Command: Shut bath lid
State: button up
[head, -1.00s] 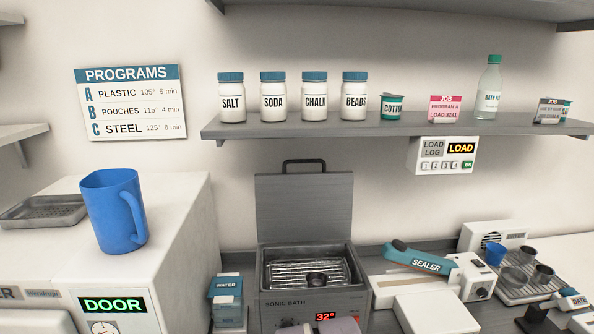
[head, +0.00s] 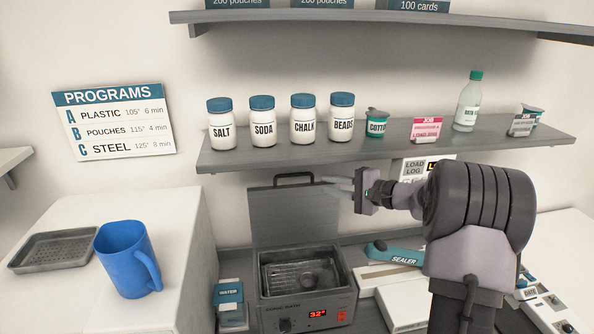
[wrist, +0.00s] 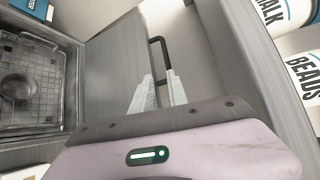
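The sonic bath (head: 306,283) stands on the counter with its grey lid (head: 293,217) raised upright at its back. A black handle (head: 294,177) sits on the lid's top edge. Inside the bath is a wire basket (head: 280,274) with a small dark cup (wrist: 18,87). My gripper (head: 338,184) is just right of the handle at about its height, fingers pointing left. In the wrist view the two pale fingers are apart and empty, with the handle (wrist: 153,52) just beyond their tips. Whether they touch it cannot be told.
The shelf (head: 390,146) with jars runs above and behind the lid, close to my gripper. A sealer (head: 397,255) lies right of the bath, a water box (head: 229,292) left. A blue jug (head: 127,260) stands on the left cabinet.

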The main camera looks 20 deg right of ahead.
aim_at(295, 175)
jog(key=x, duration=0.4)
jog(key=r+x, duration=0.1)
jog(key=x, duration=0.3)
jog(key=p+x, duration=0.1)
jog(key=x, duration=0.3)
jog(key=shift+w+a+r, duration=0.15)
jog(key=shift+w+r, duration=0.05)
jog(key=shift+r, duration=0.05)
grip_shut()
dwell(0.7)
